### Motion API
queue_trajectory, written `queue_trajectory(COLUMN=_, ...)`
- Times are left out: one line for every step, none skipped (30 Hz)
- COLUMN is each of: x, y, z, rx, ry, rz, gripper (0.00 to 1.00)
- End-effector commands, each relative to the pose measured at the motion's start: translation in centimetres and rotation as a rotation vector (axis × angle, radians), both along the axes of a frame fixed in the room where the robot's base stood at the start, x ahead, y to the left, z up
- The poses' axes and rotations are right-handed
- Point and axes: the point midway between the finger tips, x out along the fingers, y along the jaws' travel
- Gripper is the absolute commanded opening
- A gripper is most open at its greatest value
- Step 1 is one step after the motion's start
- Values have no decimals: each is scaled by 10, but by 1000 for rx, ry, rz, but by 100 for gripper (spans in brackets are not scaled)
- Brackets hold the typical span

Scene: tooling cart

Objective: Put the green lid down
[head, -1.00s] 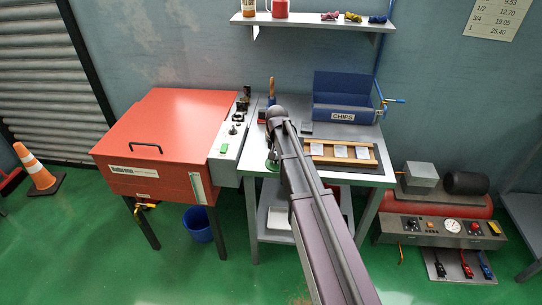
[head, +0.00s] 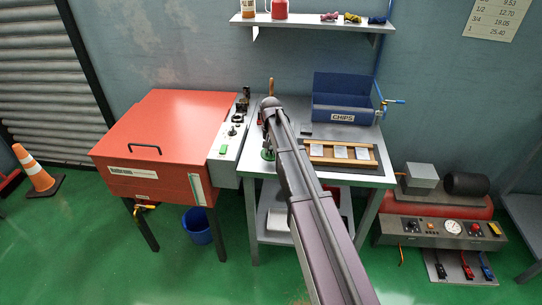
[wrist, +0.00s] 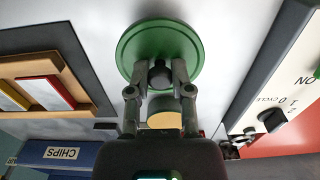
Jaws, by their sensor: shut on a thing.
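The round green lid (wrist: 160,35) has a dark knob in its middle. In the wrist view my gripper (wrist: 158,75) has its two fingers closed on either side of that knob, holding the lid. In the head view the lid (head: 268,155) shows as a small green patch at the left front of the grey table (head: 262,190), mostly hidden behind my arm. I cannot tell whether the lid touches the tabletop.
The red cabinet (head: 150,140) with its control panel (head: 228,145) stands close left of the lid. A wooden tray with cards (head: 341,163) lies to the right. A blue CHIPS bin (head: 343,116) stands behind it. A tan round-ended object (wrist: 163,120) shows between the fingers.

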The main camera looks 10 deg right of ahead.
Motion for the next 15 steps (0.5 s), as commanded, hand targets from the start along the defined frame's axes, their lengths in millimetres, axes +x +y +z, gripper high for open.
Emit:
queue_trajectory(x=6, y=0, z=-4, rx=0, ry=0, rz=0, gripper=0)
queue_trajectory(x=4, y=0, z=-8, rx=0, ry=0, rz=0, gripper=0)
queue_trajectory(x=3, y=0, z=-11, rx=0, ry=0, rz=0, gripper=0)
queue_trajectory(x=3, y=0, z=-14, rx=0, ry=0, rz=0, gripper=0)
queue_trajectory(x=3, y=0, z=-17, rx=0, ry=0, rz=0, gripper=0)
queue_trajectory(x=3, y=0, z=-21, rx=0, ry=0, rz=0, gripper=0)
queue_trajectory(x=3, y=1, z=-23, rx=0, ry=0, rz=0, gripper=0)
queue_trajectory(x=3, y=1, z=-26, rx=0, ry=0, rz=0, gripper=0)
queue_trajectory(x=3, y=1, z=-29, rx=0, ry=0, rz=0, gripper=0)
queue_trajectory(x=3, y=1, z=-30, rx=0, ry=0, rz=1, gripper=0)
queue_trajectory(x=3, y=1, z=-32, rx=0, ry=0, rz=1, gripper=0)
queue_trajectory(x=3, y=1, z=-34, rx=0, ry=0, rz=1, gripper=0)
queue_trajectory(x=3, y=1, z=-35, rx=0, ry=0, rz=1, gripper=0)
queue_trajectory(x=3, y=1, z=-35, rx=0, ry=0, rz=1, gripper=0)
queue_trajectory(x=3, y=1, z=-36, rx=0, ry=0, rz=1, gripper=0)
